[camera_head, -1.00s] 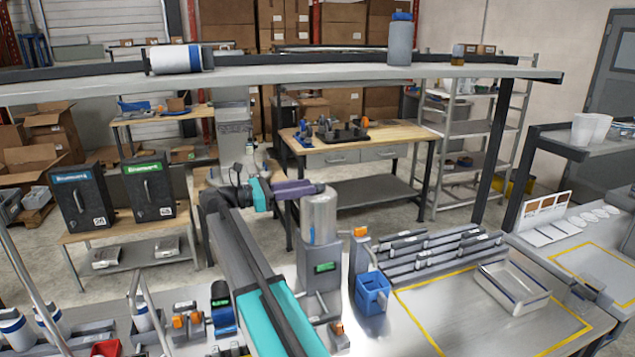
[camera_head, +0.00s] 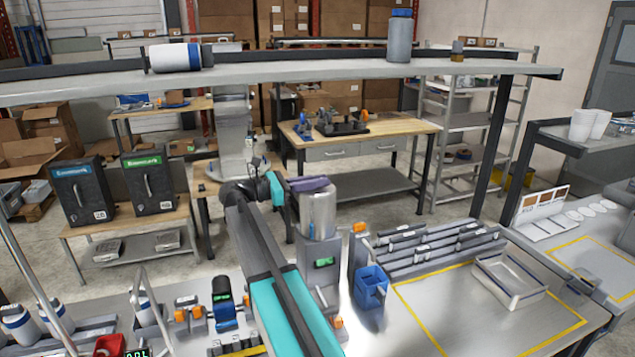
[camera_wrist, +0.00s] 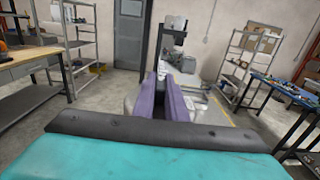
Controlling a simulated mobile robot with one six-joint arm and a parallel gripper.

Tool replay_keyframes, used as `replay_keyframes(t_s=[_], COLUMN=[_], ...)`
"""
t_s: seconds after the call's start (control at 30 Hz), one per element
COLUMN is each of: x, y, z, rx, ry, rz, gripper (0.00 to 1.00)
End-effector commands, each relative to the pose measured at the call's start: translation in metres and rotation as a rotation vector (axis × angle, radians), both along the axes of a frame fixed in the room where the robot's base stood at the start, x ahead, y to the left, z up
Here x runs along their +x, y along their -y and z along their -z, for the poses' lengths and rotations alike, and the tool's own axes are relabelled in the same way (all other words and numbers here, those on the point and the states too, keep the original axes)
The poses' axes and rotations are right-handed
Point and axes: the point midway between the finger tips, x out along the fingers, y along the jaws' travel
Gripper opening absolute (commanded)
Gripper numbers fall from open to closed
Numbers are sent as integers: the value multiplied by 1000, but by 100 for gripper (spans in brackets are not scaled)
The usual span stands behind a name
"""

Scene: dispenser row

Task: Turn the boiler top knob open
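The boiler (camera_head: 318,218) is an upright silver cylinder on a grey stand with a green display, just right of my arm in the head view. My gripper (camera_head: 311,184) has purple fingers and lies level at the boiler's top rim, over its left and middle part. No top knob can be made out; the fingers cover that spot. In the wrist view the purple fingers (camera_wrist: 176,102) run forward close together, with a pale rounded surface below and beside them. Whether anything is between the fingers cannot be seen.
A blue bin (camera_head: 371,283) stands just right of the boiler, with grey racks (camera_head: 440,250) and a white tray (camera_head: 508,281) beyond. A shelf (camera_head: 300,72) spans above and behind. Holders with orange parts (camera_head: 190,315) stand left of my arm.

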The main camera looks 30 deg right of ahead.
Motion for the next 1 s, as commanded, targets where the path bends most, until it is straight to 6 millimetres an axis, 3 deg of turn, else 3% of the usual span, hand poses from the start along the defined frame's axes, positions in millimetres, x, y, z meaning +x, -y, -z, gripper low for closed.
replay_keyframes(t_s=[0.53, 1.0], x=[-3, -5], y=[-1, -2], z=[-1, -1], rx=[0, 0], ry=[0, 0], rz=[-55, -279], gripper=[0, 0])
